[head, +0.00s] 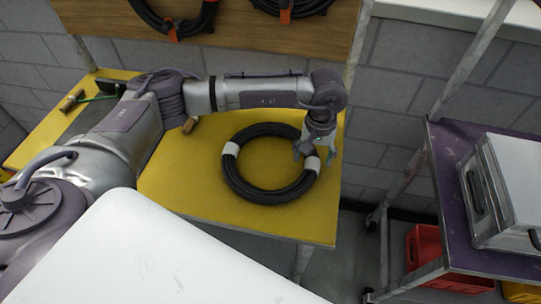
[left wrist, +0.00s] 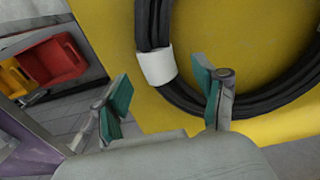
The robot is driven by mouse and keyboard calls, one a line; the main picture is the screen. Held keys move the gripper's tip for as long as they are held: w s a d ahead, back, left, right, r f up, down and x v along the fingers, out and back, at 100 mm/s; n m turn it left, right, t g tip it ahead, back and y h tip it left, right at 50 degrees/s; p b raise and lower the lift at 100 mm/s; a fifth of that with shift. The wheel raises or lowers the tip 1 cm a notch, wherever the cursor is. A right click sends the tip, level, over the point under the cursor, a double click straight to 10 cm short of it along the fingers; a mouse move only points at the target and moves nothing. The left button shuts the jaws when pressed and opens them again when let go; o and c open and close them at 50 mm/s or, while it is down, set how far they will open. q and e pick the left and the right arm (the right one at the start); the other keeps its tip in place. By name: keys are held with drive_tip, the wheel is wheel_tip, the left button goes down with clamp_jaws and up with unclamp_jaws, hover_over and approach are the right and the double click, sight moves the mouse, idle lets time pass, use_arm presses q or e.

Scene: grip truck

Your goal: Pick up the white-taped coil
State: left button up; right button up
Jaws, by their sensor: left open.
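The white-taped coil (head: 236,178) is a black cable ring lying flat on the yellow tabletop (head: 180,195). It has a white tape band on its left side and another on its right side. My left gripper (head: 319,153) is over the coil's right side, by the right tape band. In the left wrist view the gripper (left wrist: 165,95) is open, with green finger pads apart. The coil (left wrist: 190,100) and its white band (left wrist: 159,65) show beyond and between the fingers. I cannot tell whether the fingers touch the coil. My right gripper is not in view.
Black coils with orange tape (head: 175,18) hang on the wooden board behind. A purple cart (head: 455,150) at the right carries a silver case (head: 510,190), with a red bin (head: 425,245) below. A gap separates table and cart.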

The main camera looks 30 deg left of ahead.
sight(311, 162)
use_arm(q)
drive_tip(key=shift+s+a+f+p, duration=0.1)
drive_tip(key=shift+s+f+p, duration=0.1)
drive_tip(key=shift+f, duration=0.4)
drive_tip(key=shift+s+f+p, duration=0.1)
drive_tip(key=shift+f+p, duration=0.05)
drive_tip(key=shift+f, duration=0.85)
drive_tip(key=shift+w+f, duration=0.1)
drive_tip(key=c, duration=1.3)
drive_tip(key=shift+w, duration=0.1)
clamp_jaws()
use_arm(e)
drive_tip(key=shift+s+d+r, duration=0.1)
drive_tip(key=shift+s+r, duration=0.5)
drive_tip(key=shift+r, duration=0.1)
